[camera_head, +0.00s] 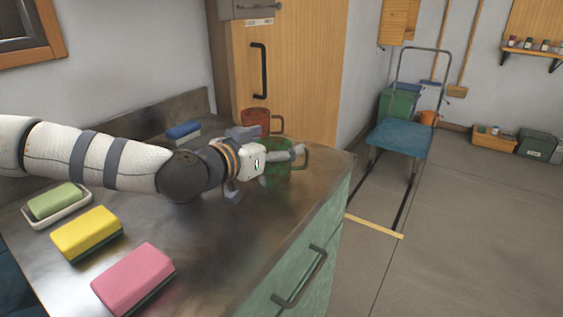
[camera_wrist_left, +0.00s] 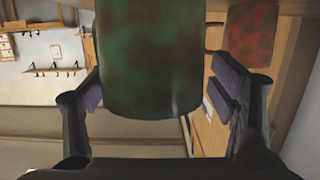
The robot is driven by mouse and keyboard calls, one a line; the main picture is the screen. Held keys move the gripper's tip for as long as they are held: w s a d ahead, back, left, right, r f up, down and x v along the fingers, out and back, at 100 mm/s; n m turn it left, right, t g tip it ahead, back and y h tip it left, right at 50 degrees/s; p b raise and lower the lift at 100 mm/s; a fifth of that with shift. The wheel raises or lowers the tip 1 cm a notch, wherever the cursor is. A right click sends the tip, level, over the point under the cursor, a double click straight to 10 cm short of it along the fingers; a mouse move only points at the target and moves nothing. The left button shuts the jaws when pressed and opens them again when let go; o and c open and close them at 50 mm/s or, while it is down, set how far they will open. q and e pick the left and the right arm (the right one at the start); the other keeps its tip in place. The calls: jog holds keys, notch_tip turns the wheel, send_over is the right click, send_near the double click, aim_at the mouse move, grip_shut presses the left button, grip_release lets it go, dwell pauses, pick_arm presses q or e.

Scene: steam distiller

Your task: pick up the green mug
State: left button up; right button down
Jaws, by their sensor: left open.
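The green mug (camera_head: 277,174) stands on the metal counter top (camera_head: 240,215) near its right end, partly hidden behind my left gripper (camera_head: 283,154). Its handle points to the right. In the left wrist view the green mug (camera_wrist_left: 150,60) fills the space between the two open fingers, with a finger on each side. My right gripper is not in view.
A red mug (camera_head: 257,121) stands just behind, near the wooden cabinet (camera_head: 295,75). Pink (camera_head: 133,278), yellow (camera_head: 86,233) and blue (camera_head: 183,130) sponges and a green bar in a white dish (camera_head: 58,208) lie on the counter. The counter's right edge is close to the green mug.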

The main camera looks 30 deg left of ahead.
pick_arm(q)
jog(key=shift+s+r, duration=0.15)
jog(key=shift+s, duration=0.15)
jog(key=shift+c, duration=0.9)
jog(key=shift+w+a, duration=0.1)
jog(key=shift+w, duration=0.05)
jog(key=c, duration=0.9)
jog(key=shift+c, duration=1.1)
